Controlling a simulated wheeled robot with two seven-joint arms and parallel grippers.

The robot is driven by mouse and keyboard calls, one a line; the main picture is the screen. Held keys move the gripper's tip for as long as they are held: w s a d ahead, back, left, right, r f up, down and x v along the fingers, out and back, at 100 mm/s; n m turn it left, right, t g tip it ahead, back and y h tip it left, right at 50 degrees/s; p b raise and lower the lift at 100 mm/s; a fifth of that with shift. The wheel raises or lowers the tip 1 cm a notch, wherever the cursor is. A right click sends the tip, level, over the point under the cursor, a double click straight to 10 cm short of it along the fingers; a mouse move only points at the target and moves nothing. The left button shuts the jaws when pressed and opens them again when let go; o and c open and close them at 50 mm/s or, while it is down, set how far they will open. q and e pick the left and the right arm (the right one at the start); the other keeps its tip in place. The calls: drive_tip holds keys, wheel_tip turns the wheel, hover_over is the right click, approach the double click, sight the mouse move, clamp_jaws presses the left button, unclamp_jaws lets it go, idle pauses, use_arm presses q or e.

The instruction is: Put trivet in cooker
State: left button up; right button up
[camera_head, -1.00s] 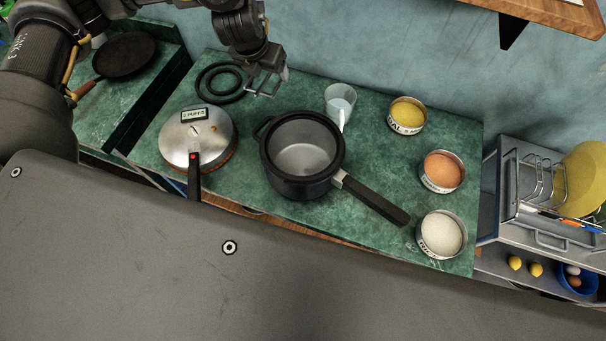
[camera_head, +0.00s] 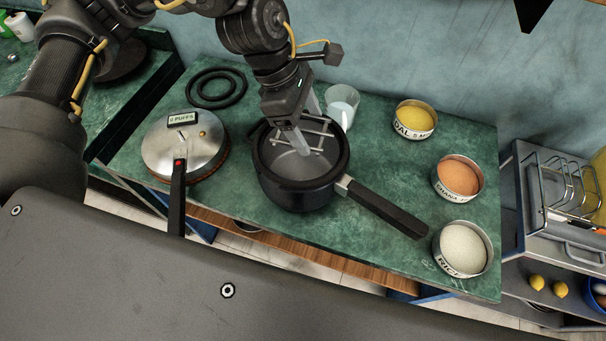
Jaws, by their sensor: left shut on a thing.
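The trivet (camera_head: 318,134) is a small grey wire frame at the mouth of the cooker. The cooker (camera_head: 299,195) is a dark open pot on the green counter, with its long black handle pointing to the lower right. My left gripper (camera_head: 302,148) is shut on the trivet and reaches down over the pot's opening from the back. The trivet appears within the rim; its exact height above the pot's floor is hard to tell. My right gripper is not in view.
A steel lid (camera_head: 183,146) with a black handle lies left of the cooker. Black rings (camera_head: 217,88) lie behind it. A clear cup (camera_head: 341,105) stands close behind the pot. Bowls of yellow (camera_head: 414,119), orange (camera_head: 458,175) and white (camera_head: 463,247) food stand at the right.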

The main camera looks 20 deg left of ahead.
use_arm(q)
drive_tip(key=p, duration=0.2)
hover_over(305, 179)
wheel_tip(305, 179, down, 12)
drive_tip(key=shift+r, duration=0.1)
drive_tip(key=shift+f, duration=0.55)
wheel_tip(305, 179, down, 4)
drive_tip(key=shift+f, duration=0.15)
drive_tip(key=shift+b, duration=0.3)
drive_tip(key=shift+f, duration=0.15)
drive_tip(key=o, duration=1)
